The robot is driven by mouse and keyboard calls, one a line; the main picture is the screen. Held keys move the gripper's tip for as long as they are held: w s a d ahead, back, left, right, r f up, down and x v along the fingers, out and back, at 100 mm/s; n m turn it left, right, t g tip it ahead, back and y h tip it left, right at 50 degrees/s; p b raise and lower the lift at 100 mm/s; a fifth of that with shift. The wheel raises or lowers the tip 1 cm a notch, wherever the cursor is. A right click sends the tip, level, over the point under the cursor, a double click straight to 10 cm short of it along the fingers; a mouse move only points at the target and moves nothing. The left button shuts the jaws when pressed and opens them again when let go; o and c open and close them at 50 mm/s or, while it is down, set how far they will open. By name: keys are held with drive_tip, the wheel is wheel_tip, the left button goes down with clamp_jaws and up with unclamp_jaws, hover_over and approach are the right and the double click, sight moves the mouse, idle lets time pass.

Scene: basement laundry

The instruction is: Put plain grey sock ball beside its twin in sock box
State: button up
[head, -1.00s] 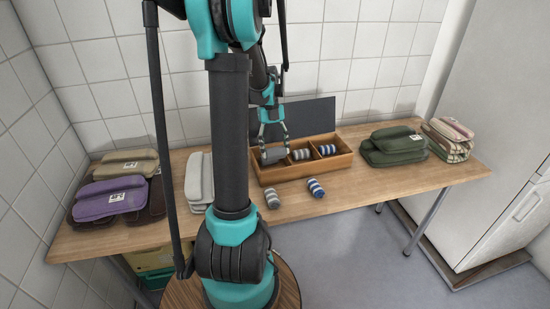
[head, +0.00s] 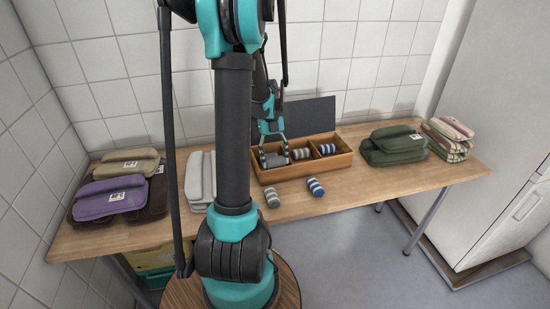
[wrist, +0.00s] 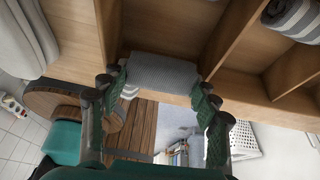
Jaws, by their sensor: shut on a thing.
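The open wooden sock box (head: 270,178) stands on the table with three compartments. My gripper (head: 273,152) is low in its left compartment, shut on the plain grey sock ball (head: 277,161). The wrist view shows this ball (wrist: 162,75) between the two fingers (wrist: 160,98), close to the box's wooden walls (wrist: 148,22). I cannot make out a second plain grey ball; it may be hidden by the held one or the gripper. I cannot tell whether the held ball touches the compartment floor.
A grey striped ball (head: 301,154) is in the middle compartment and a blue striped one (head: 327,149) in the right. Another grey striped ball (head: 272,199) and blue striped ball (head: 315,187) lie before the box. Folded stacks stand left (head: 110,197) and right (head: 392,146).

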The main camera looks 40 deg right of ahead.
drive_tip(key=o, duration=1.1)
drive_tip(key=shift+f, duration=0.1)
drive_tip(key=shift+o, duration=0.2)
